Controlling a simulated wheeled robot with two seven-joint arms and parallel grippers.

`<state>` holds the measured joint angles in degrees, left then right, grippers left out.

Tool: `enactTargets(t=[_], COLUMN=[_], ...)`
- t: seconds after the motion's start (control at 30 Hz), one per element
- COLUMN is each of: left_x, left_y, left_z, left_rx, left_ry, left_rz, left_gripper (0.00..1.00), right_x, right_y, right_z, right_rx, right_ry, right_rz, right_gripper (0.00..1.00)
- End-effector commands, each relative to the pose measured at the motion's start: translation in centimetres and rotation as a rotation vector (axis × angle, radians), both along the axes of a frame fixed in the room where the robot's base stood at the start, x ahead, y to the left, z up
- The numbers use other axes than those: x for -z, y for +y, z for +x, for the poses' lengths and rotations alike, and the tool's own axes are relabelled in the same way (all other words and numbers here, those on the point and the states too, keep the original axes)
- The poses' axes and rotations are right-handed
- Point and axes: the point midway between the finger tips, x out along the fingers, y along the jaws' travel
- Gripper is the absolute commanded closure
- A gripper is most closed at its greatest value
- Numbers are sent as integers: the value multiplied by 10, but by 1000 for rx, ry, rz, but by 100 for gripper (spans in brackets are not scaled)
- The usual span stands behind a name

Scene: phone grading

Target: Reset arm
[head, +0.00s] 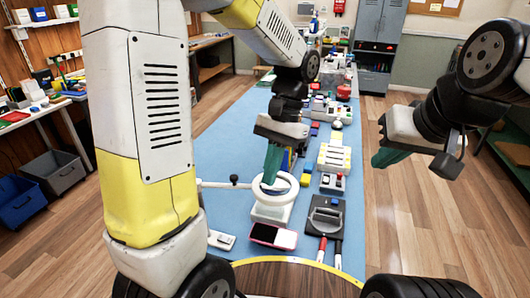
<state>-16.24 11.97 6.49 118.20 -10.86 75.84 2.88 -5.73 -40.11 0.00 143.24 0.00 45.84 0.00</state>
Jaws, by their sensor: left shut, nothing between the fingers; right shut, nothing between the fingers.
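My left gripper (272,168) has teal fingers and is shut and empty. It points down over the blue-topped table, in line with a white ring (275,187) on a white stand; whether it touches the ring I cannot tell. My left arm comes in large from the left and hides part of the table. My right gripper (388,157) is shut and empty, out to the right beyond the table's right edge, above the wooden floor.
The blue table (224,130) holds a pink-edged phone (272,236), a small white device (221,240), a black device (325,214), red-handled tools (322,249) and several blocks farther back. The floor right of the table is clear.

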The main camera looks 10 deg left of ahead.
Motion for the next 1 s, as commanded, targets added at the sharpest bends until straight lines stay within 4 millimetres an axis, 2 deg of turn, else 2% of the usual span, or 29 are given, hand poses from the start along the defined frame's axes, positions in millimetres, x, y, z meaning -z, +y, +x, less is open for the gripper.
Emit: enactTargets(t=[0.2,0.47,0.67,1.0], left_x=[-36,-59,-76,-95], left_y=[-7,-6,18,57], left_z=[13,16,-2,-38], left_rx=[1,-17,-115,-325], left_ry=[-3,-34,-227,-666], left_rz=[-2,-20,-125,-330], left_gripper=[100,100,100,100], right_x=[0,0,0,0], right_y=[0,0,0,0], right_z=[0,0,0,0], right_rx=[0,0,0,0], right_ry=[0,0,0,0], right_rz=[0,0,0,0], right_gripper=[100,100,100,100])
